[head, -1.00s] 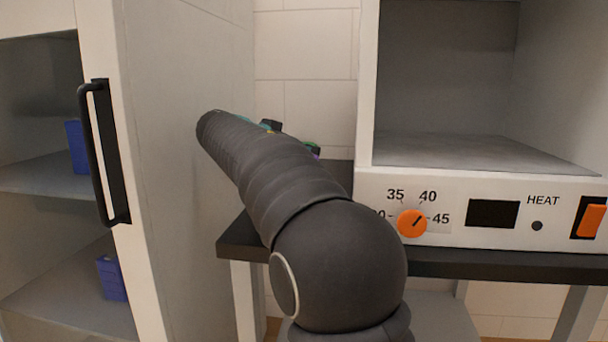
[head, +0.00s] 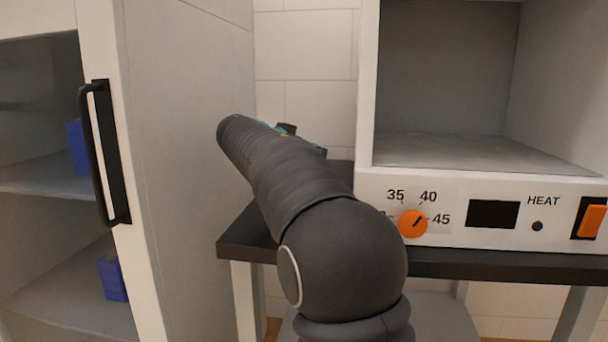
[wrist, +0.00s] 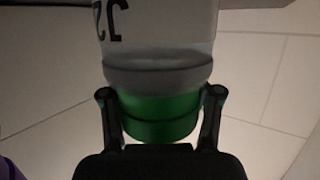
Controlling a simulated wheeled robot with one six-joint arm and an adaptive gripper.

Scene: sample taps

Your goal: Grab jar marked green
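In the wrist view a pale jar with a green band or cap (wrist: 160,118) shows at close range, with dark characters partly cut off at the top. My gripper (wrist: 160,95) has one dark finger on each side of the green part. The fingers look very close to it, but I cannot tell whether they press on it. In the head view my dark arm hides the gripper and the jar. Small green and dark parts show just behind the arm's far end, too covered to identify.
A white heating unit (head: 460,185) with an orange dial (head: 412,223) stands on a black-topped table (head: 245,240) at right. An open cabinet with a black handle (head: 105,150) and blue boxes (head: 112,278) is at left. Something purple (wrist: 8,170) shows in the wrist view's lower left corner.

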